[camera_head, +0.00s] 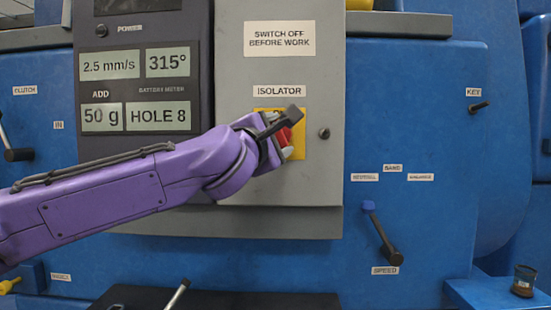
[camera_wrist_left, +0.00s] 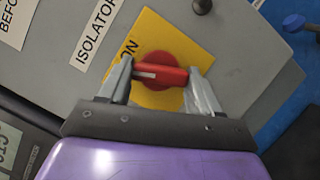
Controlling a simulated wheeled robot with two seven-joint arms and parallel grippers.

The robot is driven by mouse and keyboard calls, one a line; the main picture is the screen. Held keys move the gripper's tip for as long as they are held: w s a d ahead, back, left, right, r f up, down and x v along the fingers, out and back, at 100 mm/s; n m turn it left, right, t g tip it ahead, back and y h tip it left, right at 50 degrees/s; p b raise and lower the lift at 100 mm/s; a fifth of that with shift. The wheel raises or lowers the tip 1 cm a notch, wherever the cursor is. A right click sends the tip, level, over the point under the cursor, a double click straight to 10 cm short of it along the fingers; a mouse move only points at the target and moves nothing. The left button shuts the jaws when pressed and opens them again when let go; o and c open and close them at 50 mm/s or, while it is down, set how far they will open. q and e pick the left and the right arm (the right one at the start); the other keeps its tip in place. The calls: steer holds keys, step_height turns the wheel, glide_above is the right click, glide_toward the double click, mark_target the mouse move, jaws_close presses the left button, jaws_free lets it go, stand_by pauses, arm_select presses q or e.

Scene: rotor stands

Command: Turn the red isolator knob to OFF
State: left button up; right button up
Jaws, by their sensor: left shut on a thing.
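The red isolator knob (camera_head: 286,136) sits on a yellow plate (camera_head: 299,153) on the grey panel, below the ISOLATOR label (camera_head: 279,91). My left gripper (camera_head: 283,134) reaches in from the left and hides much of the knob. In the left wrist view, its grey fingers hold the two ends of the knob's red bar (camera_wrist_left: 165,72). The bar lies nearly level across that picture, with a white mark near its left end. Letters show on the yellow plate (camera_wrist_left: 150,30) just above the left finger, partly covered. My right gripper is not in view.
A "SWITCH OFF BEFORE WORK" sign (camera_head: 279,39) is above the isolator. A small dark knob (camera_head: 324,133) sits just right of the plate. A display unit (camera_head: 140,90) stands left. A speed lever (camera_head: 382,233) and a key (camera_head: 479,107) are farther right.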

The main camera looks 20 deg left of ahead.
arm_select(q)
steer(key=n+y+b, duration=0.1)
steer(key=n+b, duration=0.2)
steer(key=n+t+y+b, duration=0.1)
steer(key=n+b, duration=0.3)
steer(key=f+n+t+y+b, duration=0.1)
steer(key=n+y+b, duration=0.1)
steer(key=n+b, duration=0.1)
steer(key=shift+d, duration=0.2)
steer(key=n+y+b, duration=0.2)
steer(key=n, duration=0.1)
steer(key=shift+w+r+n, duration=0.1)
steer(key=shift+n, duration=0.3)
steer(key=shift+d+r+n+y+b, duration=0.15)
steer(key=shift+n+y+b, duration=0.5)
steer(key=shift+n, duration=1.05)
steer(key=shift+n+y, duration=0.35)
steer(key=shift+n, duration=0.05)
steer(key=o, duration=1.1)
steer(key=shift+r, duration=0.1)
steer(key=shift+c, duration=0.2)
steer(key=b+v, duration=0.3)
steer(key=v, duration=0.7)
steer(key=shift+s+b, duration=0.3)
steer(key=shift+s, duration=0.05)
